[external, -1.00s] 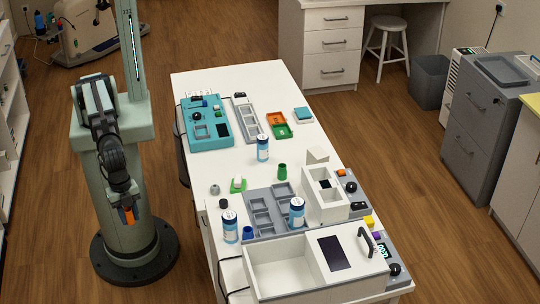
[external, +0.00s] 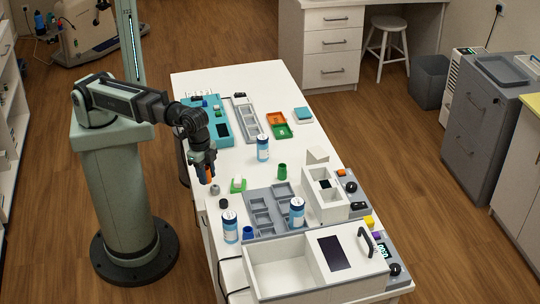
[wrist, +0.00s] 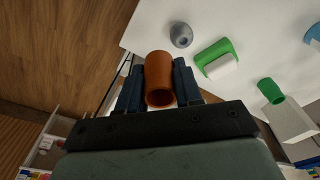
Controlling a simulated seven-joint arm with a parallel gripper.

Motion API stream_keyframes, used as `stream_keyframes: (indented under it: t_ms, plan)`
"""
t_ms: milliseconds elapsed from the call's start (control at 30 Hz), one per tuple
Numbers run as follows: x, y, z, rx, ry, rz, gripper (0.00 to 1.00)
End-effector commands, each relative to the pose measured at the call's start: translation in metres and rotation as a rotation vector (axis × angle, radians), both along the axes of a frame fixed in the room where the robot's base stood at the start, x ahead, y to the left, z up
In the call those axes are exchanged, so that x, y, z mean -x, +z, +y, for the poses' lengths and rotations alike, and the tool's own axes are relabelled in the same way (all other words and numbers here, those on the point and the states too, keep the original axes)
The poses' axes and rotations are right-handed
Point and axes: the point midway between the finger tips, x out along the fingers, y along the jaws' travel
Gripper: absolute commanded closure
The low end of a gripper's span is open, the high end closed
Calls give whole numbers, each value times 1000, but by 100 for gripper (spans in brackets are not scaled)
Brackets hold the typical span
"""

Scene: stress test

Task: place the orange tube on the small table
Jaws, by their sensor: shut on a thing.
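The orange tube (wrist: 158,75) is upright between the two dark fingers of my gripper (wrist: 158,88) in the wrist view, with its open round end facing the camera. In the external view the orange tube (external: 209,174) shows as a small patch below the fingers. My gripper (external: 207,177) is shut on it and points down at the left edge of the white table (external: 235,90). I cannot tell its exact height above the surface. No other table is clearly the small one.
A grey round piece (external: 215,189), a green holder with a white block (external: 238,185) and a green cup (external: 282,172) stand close by on the table. Bare table lies behind the holder.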

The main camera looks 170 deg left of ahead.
Motion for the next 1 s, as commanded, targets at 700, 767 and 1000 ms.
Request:
stream_keyframes:
  t_ms: [700,767,1000]
  plan:
    - [155,16,143,0,349,0,94]
    - [170,17,151,0,380,0,94]
    - [218,23,175,0,498,0,94]
